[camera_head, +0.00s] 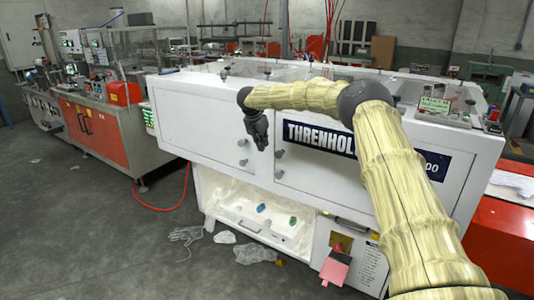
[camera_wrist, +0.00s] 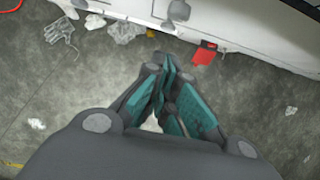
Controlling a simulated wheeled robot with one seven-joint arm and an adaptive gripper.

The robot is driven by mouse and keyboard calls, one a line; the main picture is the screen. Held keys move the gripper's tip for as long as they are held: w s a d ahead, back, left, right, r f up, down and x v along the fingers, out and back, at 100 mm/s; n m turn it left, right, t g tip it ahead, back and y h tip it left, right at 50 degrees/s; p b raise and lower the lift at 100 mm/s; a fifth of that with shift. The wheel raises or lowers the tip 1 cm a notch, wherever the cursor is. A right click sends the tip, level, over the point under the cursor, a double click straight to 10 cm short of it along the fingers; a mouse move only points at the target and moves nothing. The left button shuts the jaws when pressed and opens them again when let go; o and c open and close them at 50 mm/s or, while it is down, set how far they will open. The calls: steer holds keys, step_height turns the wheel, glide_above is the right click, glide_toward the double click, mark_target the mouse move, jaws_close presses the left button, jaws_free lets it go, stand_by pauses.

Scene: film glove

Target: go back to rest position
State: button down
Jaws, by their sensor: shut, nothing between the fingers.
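My gripper (camera_head: 260,143) hangs at the end of my arm in front of the white machine (camera_head: 205,120), pointing down. In the wrist view my gripper (camera_wrist: 166,68) has its teal-padded fingers drawn together at the tips, with nothing between them. It is above the grey floor, apart from the things lying there. My arm, in a wrinkled pale yellow cover, reaches in from the lower right of the head view and hides part of the machine's dark name sign (camera_head: 320,138).
A recessed white tray (camera_head: 230,212) low in the machine holds small blue and green items. Crumpled clear gloves (camera_head: 255,253) and a red dustpan-like item (camera_head: 334,268) lie near its base. A red hose (camera_head: 165,209) crosses the floor. The left floor is mostly clear.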

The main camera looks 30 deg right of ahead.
steer(key=s+a+f+n+t+h, duration=0.1)
steer(key=s+a+f+n+h, duration=0.15)
steer(key=a+f+n, duration=0.6)
steer(key=s+a+f+n+t+h, duration=0.2)
steer(key=s+a+f+n, duration=0.3)
steer(key=f, duration=0.6)
steer(key=s+a+f+n+t+y, duration=0.1)
steer(key=s+a+f+n, duration=0.3)
steer(key=s+f+n, duration=0.35)
steer(key=s+a+f+n+t+y, duration=0.1)
steer(key=s+a+f+n+y, duration=0.1)
steer(key=s+a+f+n, duration=0.35)
steer(key=s+a+f+n+g+y, duration=0.1)
steer(key=s+a+f+n+y, duration=0.1)
steer(key=s+f+n, duration=0.65)
steer(key=s+a+f+n+g+y, duration=0.1)
steer(key=s+a+f+n, duration=0.2)
steer(key=s, duration=1.1)
steer(key=s+r+n+g+y, duration=0.1)
steer(key=s+n+g, duration=0.3)
steer(key=s, duration=2.2)
steer(key=n+y, duration=0.1)
steer(key=n, duration=0.5)
steer(key=shift+d+g, duration=0.3)
steer(key=shift+g, duration=0.1)
